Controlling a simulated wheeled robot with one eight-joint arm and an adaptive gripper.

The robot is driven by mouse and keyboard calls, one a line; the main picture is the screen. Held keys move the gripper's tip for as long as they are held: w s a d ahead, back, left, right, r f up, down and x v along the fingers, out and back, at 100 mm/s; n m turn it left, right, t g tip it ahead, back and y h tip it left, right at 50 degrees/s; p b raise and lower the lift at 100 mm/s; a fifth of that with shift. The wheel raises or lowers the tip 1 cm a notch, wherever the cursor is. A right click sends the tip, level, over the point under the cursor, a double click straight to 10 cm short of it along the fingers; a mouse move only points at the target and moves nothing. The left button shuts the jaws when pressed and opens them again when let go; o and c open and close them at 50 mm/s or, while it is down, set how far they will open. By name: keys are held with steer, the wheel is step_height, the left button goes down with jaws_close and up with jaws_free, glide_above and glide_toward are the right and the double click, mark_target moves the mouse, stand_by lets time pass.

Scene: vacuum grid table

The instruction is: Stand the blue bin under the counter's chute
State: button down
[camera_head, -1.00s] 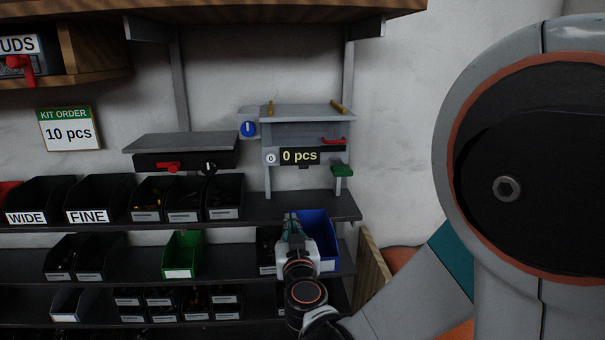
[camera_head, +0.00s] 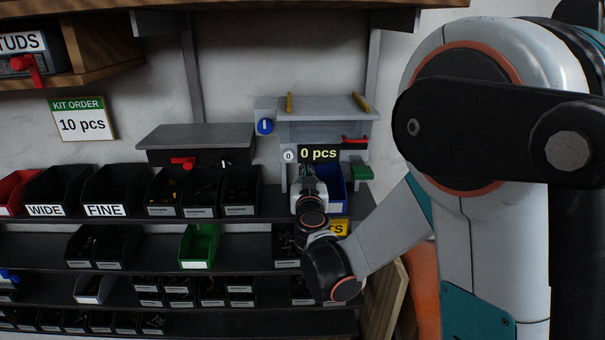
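The blue bin (camera_head: 336,187) is at the upper shelf, below the counter (camera_head: 319,154) with its "0 pcs" display. My gripper (camera_head: 309,176) is at the bin's left side and covers part of it. The fingertips are mostly hidden, but the bin has moved along with the gripper, so it looks shut on the bin. The chute itself cannot be made out behind the display and gripper. I cannot tell whether the bin's base touches the shelf.
A green pad (camera_head: 362,173) sits right of the bin and a red lever (camera_head: 354,140) above it. Dark bins (camera_head: 240,190) stand close on the left. A green bin (camera_head: 200,245) stands lower left.

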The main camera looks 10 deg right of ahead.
steer(key=w, duration=0.2)
steer(key=w+d, duration=0.1)
steer(key=w, duration=0.1)
steer(key=shift+w+p, duration=0.3)
steer(key=shift+w, duration=0.1)
steer(key=shift+w+f+b, duration=0.2)
steer(key=shift+f+b, duration=0.5)
steer(key=shift+f, duration=1.1)
steer(key=shift+f, duration=0.15)
steer(key=c, duration=1.8)
jaws_free()
